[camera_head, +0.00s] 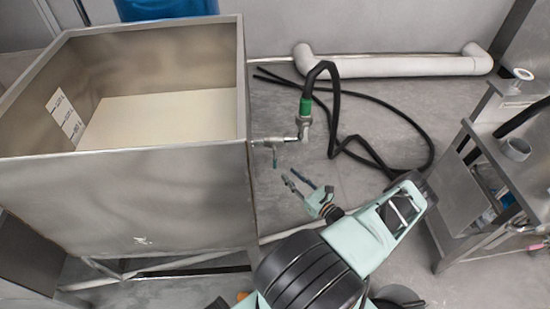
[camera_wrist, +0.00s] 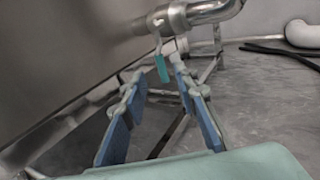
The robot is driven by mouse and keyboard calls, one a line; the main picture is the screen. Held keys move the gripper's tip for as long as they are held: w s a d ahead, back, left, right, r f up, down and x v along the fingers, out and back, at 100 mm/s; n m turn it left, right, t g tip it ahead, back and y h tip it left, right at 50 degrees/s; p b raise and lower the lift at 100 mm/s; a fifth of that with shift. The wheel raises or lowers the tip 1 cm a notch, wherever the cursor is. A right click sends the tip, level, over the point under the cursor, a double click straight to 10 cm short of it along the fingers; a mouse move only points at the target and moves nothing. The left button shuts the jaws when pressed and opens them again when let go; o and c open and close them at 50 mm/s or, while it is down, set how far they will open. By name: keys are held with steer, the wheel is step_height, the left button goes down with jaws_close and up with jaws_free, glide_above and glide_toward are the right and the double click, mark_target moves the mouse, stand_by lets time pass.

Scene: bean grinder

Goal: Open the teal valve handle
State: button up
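The teal valve handle (camera_wrist: 162,68) hangs down from a metal valve (camera_wrist: 172,18) on a pipe at the tank's side. In the head view the handle (camera_head: 275,160) is small, just below the pipe. My gripper (camera_head: 291,177) is below and slightly right of the handle in the head view. In the wrist view my gripper (camera_wrist: 160,88) is open, with its blue-padded fingers apart. The handle shows beyond the fingertips, between them in the picture. I see no contact, and the exact gap is hard to tell.
A large open metal tank (camera_head: 150,190) stands at left. A black hose (camera_head: 330,100) with a green fitting (camera_head: 305,108) rises from the pipe. A white pipe (camera_head: 400,66) lies along the wall. A metal cart (camera_head: 480,180) stands at right. Floor between is mostly clear.

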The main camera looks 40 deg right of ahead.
mark_target(275, 161)
steer(key=w, duration=0.3)
steer(key=w+b, duration=0.1)
steer(key=w, duration=0.2)
steer(key=w+b, duration=0.1)
steer(key=w, duration=0.3)
steer(key=shift+a, duration=0.25)
steer(key=shift+c, duration=0.5)
jaws_close()
